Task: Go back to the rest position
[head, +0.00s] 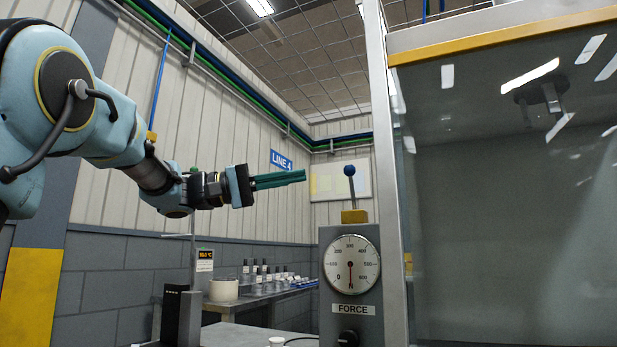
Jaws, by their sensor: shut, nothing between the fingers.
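My gripper (303,176) is in the middle of the head view, at the end of my blue arm, which reaches in from the left. Its dark green fingers point right and lie together, with nothing held between them. It is in the air, well above the grey bench (240,334). How far apart in depth I cannot tell.
A grey force gauge (350,262) stands below the lever. A large glass-fronted cabinet (500,200) fills the right. On the left are a pale pot (223,290), a rack with several small items (275,280) and a dark upright block (181,315). Air around my gripper looks clear.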

